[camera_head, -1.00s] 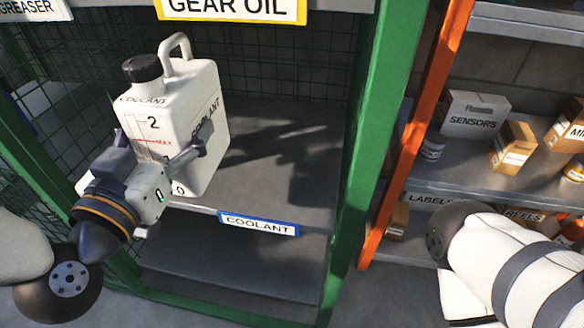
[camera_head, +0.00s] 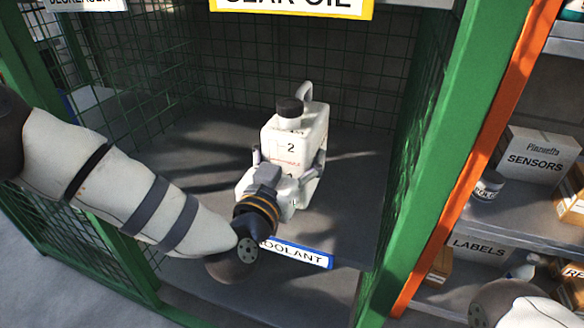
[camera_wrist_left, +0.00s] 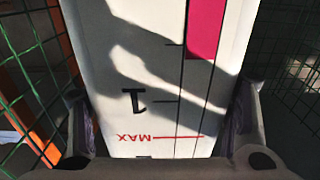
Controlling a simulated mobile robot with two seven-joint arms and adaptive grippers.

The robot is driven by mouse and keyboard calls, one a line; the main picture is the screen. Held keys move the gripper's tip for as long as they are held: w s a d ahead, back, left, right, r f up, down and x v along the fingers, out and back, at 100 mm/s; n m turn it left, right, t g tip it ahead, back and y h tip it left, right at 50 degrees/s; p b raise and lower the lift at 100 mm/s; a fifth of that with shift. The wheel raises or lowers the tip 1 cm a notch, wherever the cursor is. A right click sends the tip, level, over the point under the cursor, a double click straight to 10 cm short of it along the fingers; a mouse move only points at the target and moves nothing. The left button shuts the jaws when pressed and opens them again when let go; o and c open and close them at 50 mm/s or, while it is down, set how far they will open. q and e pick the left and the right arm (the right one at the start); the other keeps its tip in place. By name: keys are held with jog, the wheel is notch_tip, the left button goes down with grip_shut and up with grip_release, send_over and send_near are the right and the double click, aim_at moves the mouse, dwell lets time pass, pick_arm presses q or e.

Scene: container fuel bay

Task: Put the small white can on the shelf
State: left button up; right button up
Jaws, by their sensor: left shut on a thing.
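The small white can (camera_head: 309,135) has a dark cap, a top handle and a printed scale. It looks upright inside the green-framed bay, over the coolant shelf (camera_head: 215,235) with the blue label. My left gripper (camera_head: 288,160) is shut on it from the front, one finger on each side. The left wrist view shows the can's scaled face (camera_wrist_left: 150,65) filling the space between the fingers. My gripper covers part of the can's lower front, so I cannot tell whether its base touches the shelf. My right gripper is out of view.
Green posts (camera_head: 430,150) and mesh side walls (camera_head: 115,95) bound the bay. The gear oil sign (camera_head: 290,6) hangs above. The shelf around the can is clear. An orange-framed rack with a sensors box (camera_head: 535,155) stands at right.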

pick_arm(q)
notch_tip(320, 180, down, 2)
jog(key=shift+f, duration=0.15)
jog(key=o, duration=2.1)
jog(key=shift+c, duration=0.2)
jog(key=p+v, duration=0.2)
jog(key=v, duration=1)
